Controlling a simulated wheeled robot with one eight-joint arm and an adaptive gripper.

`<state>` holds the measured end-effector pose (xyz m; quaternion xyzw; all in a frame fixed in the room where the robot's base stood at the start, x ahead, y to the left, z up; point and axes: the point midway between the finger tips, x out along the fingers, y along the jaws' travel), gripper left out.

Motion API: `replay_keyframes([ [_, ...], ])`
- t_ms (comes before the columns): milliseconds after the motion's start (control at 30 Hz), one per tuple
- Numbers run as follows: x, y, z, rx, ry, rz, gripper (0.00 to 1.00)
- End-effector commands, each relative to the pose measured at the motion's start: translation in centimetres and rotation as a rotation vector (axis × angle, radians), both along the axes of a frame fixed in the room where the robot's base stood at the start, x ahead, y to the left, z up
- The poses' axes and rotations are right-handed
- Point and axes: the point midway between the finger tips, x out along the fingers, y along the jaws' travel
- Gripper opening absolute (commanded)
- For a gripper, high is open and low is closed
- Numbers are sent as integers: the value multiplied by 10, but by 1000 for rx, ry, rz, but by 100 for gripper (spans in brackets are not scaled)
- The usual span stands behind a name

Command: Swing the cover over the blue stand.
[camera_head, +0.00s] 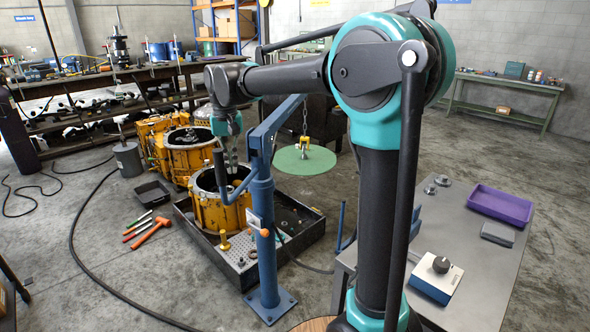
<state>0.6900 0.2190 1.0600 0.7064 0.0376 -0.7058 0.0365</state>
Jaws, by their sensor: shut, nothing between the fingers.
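A flat green disc (304,163), which looks like the cover, sits level under a yellow hook block (303,148) on a chain. The chain hangs from the boom of a blue jib crane (264,220), the blue stand-like thing seen most clearly; a separate blue stand cannot be made out with certainty. The crane's square foot is on the floor. My gripper (228,172) points down left of the crane post, above the open yellow housing (223,209). It is shut and empty, close to the crane's curved blue bar (240,190); contact cannot be told.
A black tray (240,277) holds the housing and small parts. More yellow housings (185,150) stand behind. An orange hammer (152,232) and tools lie left. A grey table (465,240) with a purple bin (500,205) is right. My arm hides part of the middle.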

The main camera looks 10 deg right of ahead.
Motion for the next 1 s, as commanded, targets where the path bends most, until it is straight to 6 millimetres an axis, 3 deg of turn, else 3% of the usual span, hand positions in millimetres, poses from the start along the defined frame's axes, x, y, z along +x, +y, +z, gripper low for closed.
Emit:
replay_keyframes([
  [1000,19,48,0,-1,1,0,0],
])
